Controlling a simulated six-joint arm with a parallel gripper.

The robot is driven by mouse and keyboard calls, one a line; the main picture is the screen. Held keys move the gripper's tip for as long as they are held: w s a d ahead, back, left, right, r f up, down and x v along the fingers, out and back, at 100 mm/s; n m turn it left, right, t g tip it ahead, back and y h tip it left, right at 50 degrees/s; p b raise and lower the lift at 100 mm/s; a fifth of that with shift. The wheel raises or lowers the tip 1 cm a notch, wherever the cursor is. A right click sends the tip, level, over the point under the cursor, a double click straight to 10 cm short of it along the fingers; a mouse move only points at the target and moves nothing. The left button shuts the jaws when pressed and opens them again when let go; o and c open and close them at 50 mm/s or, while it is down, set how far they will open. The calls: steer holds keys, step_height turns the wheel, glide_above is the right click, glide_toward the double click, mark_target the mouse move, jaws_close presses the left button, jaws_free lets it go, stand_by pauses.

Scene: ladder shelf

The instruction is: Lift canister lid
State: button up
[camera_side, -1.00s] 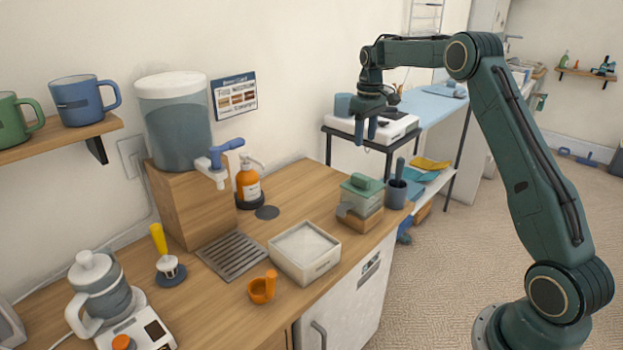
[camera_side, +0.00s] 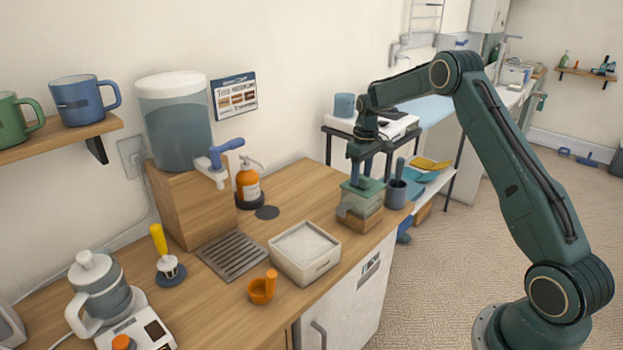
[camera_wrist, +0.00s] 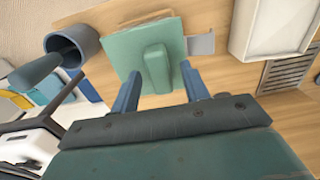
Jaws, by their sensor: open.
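The canister (camera_side: 358,215) is a clear box with brown contents, standing near the right end of the wooden counter. Its green square lid (camera_side: 373,187) sits on top. In the wrist view the lid (camera_wrist: 120,48) shows a raised green handle bar (camera_wrist: 156,68). My gripper (camera_side: 362,178) is directly above the lid in the side view, its fingers pointing down around the handle. In the wrist view my gripper (camera_wrist: 160,86) is open, with one blue finger on each side of the handle's near end. I cannot tell whether the fingers touch the handle.
A dark cup (camera_side: 396,194) with an upright tool stands close to the canister's right. A white open box (camera_side: 304,273) and a drain grate (camera_side: 232,257) lie to its left. The counter behind the canister is clear.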

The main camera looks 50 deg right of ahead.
steer(key=shift+f, duration=0.7)
jaws_close()
steer(key=shift+r+y, duration=0.1)
steer(key=shift+y, duration=0.2)
steer(key=shift+w+d+r+y, duration=0.1)
steer(key=shift+d+r+y, duration=0.1)
steer(key=shift+y, duration=0.2)
steer(key=shift+w+d+r+y, duration=0.1)
steer(key=shift+w+r+y, duration=0.15)
steer(key=shift+y, duration=0.25)
steer(key=shift+s+d+r+y, duration=0.2)
steer(key=shift+d+r+y, duration=0.05)
steer(key=shift+r+y, duration=0.05)
